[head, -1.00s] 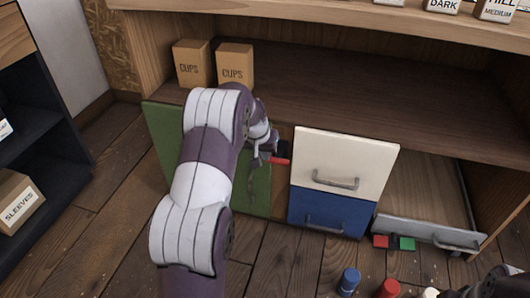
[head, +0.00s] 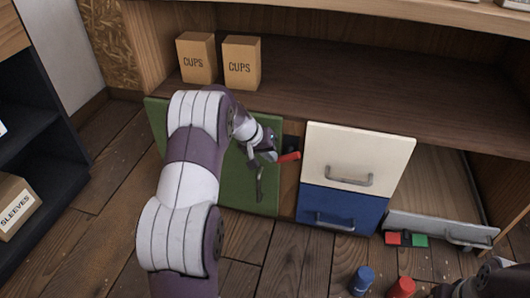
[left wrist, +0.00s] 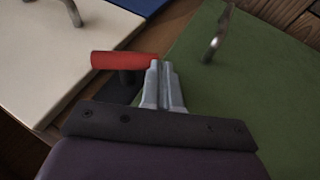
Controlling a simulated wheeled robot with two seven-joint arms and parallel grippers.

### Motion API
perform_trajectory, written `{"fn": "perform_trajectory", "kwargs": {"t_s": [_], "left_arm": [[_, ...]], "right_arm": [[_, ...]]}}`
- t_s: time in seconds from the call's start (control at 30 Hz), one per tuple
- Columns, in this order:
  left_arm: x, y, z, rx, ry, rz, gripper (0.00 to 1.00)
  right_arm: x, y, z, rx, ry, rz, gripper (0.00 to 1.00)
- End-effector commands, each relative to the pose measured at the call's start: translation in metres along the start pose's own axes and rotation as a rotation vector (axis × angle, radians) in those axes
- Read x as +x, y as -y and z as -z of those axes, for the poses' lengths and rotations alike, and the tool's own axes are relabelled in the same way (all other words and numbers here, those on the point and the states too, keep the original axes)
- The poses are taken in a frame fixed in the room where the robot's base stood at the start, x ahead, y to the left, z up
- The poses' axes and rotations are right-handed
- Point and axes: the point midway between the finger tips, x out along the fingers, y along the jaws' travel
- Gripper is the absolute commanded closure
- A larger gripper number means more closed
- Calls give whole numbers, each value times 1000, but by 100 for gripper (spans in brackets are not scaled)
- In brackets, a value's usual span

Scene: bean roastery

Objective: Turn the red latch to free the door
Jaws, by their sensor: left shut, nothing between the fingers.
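The red latch (head: 289,156) is a short bar on a dark mount, between the green door (head: 235,180) and the white drawer front. In the left wrist view the latch (left wrist: 124,61) lies crosswise, its right end beside my fingertips. My left gripper (head: 270,157) is shut and empty; in the left wrist view its fingers (left wrist: 160,68) are together, close to that end. Whether they touch it I cannot tell. The green door (left wrist: 250,90) stands flush in the cabinet front, with a metal handle (left wrist: 217,35). My left forearm hides part of the door. My right gripper's fingers do not show.
White (head: 350,145) and blue (head: 335,208) drawer fronts lie right of the latch. A grey low panel with handle (head: 430,227) and small coloured blocks (head: 405,240) are farther right. Two cups boxes (head: 240,65) stand on the shelf. Blue (head: 363,280) and red (head: 401,288) items are at the bottom.

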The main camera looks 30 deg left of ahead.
Motion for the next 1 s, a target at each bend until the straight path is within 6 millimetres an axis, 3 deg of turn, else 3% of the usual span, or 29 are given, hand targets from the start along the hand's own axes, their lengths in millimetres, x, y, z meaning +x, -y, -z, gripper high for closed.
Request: {"fn": "perform_trajectory", "kwargs": {"t_s": [0.7,1.0], "left_arm": [[31,10,-13,1,0,1,100],[33,10,-13,0,0,2,100]], "right_arm": [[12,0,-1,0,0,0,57],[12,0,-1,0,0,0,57]]}}
